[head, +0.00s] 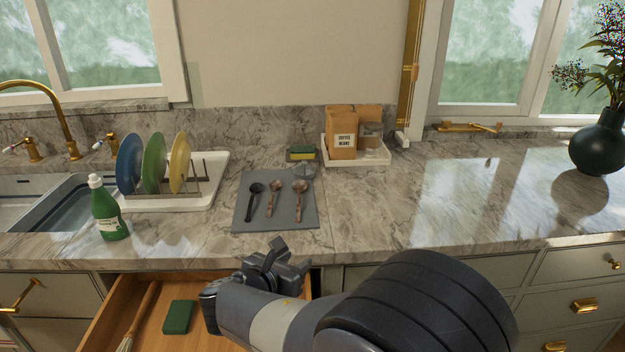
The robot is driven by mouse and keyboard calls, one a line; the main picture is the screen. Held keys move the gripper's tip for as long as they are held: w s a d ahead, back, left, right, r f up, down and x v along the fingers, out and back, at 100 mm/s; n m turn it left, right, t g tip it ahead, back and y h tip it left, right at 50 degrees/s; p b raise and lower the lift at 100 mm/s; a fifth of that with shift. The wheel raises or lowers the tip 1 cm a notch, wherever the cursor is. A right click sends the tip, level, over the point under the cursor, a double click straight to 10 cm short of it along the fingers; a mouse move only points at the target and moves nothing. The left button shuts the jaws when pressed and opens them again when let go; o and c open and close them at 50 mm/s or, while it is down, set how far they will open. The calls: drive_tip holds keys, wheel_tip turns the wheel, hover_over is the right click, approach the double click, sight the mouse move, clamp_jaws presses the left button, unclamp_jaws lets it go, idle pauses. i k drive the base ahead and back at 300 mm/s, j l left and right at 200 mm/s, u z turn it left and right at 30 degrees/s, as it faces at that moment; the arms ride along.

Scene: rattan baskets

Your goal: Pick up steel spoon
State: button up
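Three spoon-like utensils lie side by side on a dark grey mat (240,221) on the counter. The left one (254,200) is black; the middle (275,197) and right (299,200) ones have brown, wood-like or coppery tones. I cannot tell which, if any, is steel. A small grey round thing (303,171) lies at the mat's back edge, too small to identify. My gripper (270,262) is in front of the counter edge, nearer to me than the mat and apart from the utensils. Its fingers are partly hidden, so their opening is unclear.
An open drawer (215,285) below holds a green block and a brush. A dish rack (200,193) with plates, a green bottle (108,210) and the sink are left. A sponge (303,152) and a tray (372,158) with bags stand behind. The right counter is clear up to a vase (598,142).

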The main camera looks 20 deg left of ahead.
sight(275, 185)
drive_tip(key=i+l+u, duration=0.4)
drive_tip(key=i, duration=0.2)
drive_tip(key=i+l+u, duration=0.15)
drive_tip(key=i+u, duration=0.3)
drive_tip(key=i, duration=0.15)
